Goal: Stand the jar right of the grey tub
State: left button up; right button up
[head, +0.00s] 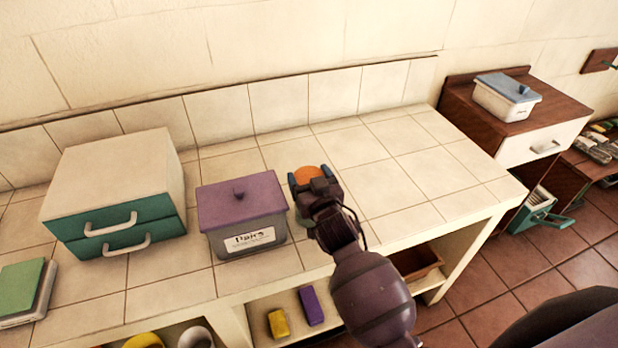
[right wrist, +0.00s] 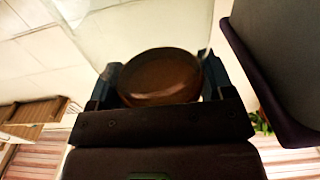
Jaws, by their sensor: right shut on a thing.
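The grey tub (head: 247,232) with a purple lid and a white label stands on the tiled counter. The jar, with an orange-brown lid (head: 306,175), is just to the right of the tub and mostly hidden behind my right gripper (head: 316,188). My right gripper is shut on the jar. In the right wrist view the round brown lid (right wrist: 160,76) sits between the fingers, with the pale clear jar body beyond it. The tub's dark side (right wrist: 282,60) shows close on the right there. I cannot tell whether the jar touches the counter. My left gripper is out of view.
A cream drawer box (head: 118,180) with green drawers stands left of the tub. Green and white boxes (head: 22,285) lie at the far left. The counter right of the jar (head: 400,185) is clear. A wooden cabinet (head: 550,120) with a blue-lidded container (head: 505,98) stands farther right.

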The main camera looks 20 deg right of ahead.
dwell(0.3)
jog(key=o, duration=1.3)
jog(key=shift+f, duration=0.1)
jog(key=s, duration=1.2)
jog(key=shift+d+b, duration=0.2)
jog(key=shift+b, duration=0.1)
jog(key=s+d+f+g, duration=0.3)
jog(key=s+d+f, duration=0.2)
jog(key=s+f, duration=0.2)
jog(key=s+d+f+g, duration=0.3)
jog(key=s+d+f, duration=0.2)
jog(key=s+f, duration=0.2)
notch_tip(320, 180, down, 3)
jog(key=shift+s+d+r+n+h, duration=0.2)
jog(key=shift+n+h, duration=0.1)
jog(key=shift+h, duration=0.1)
